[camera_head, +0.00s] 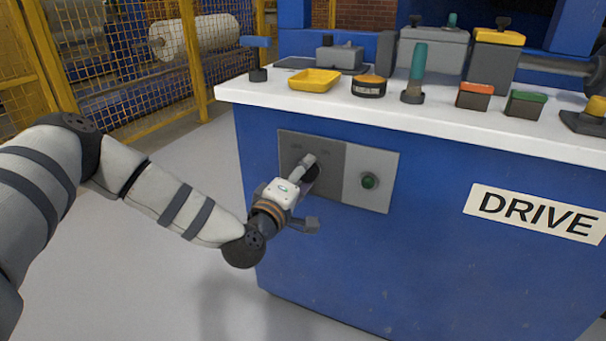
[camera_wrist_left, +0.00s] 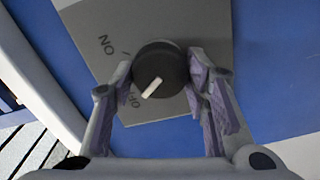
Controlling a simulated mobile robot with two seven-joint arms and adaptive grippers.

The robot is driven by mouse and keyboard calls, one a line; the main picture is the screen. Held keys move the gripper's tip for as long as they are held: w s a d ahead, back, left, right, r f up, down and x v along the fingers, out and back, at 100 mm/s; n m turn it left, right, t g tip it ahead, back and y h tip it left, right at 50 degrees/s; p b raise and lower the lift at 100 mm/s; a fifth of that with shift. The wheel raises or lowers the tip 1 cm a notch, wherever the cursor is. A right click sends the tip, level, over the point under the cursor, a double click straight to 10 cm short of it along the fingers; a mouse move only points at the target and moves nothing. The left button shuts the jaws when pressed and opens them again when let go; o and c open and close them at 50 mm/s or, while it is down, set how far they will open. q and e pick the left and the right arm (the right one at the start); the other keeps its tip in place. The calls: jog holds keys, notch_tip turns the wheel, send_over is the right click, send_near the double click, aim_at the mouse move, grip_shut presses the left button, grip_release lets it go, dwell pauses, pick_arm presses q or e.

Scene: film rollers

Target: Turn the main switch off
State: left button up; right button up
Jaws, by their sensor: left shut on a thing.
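The main switch is a round black knob (camera_wrist_left: 160,66) with a white pointer mark, on a grey plate (camera_wrist_left: 190,22) lettered ON and OFF. In the wrist view the white mark points to the lower left, toward the OFF lettering, which a finger partly covers. My left gripper (camera_wrist_left: 161,78) has one finger on each side of the knob and is shut on it. In the head view my left gripper (camera_head: 306,170) reaches the grey switch panel (camera_head: 338,152) on the blue cabinet front and hides most of the knob. My right gripper is not in view.
A green button (camera_head: 369,181) sits on the panel's lighter right half. The white worktop (camera_head: 420,118) above carries a yellow tray (camera_head: 315,80), a teal-handled lever (camera_head: 417,70) and several control boxes. A yellow mesh fence (camera_head: 120,60) stands behind at left. The floor left of the cabinet is clear.

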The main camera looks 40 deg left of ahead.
pick_arm(q)
jog(key=shift+d+f, duration=0.1)
jog(key=shift+d, duration=0.05)
jog(key=o, duration=1.1)
jog(key=shift+o, duration=0.2)
jog(key=v, duration=1.2)
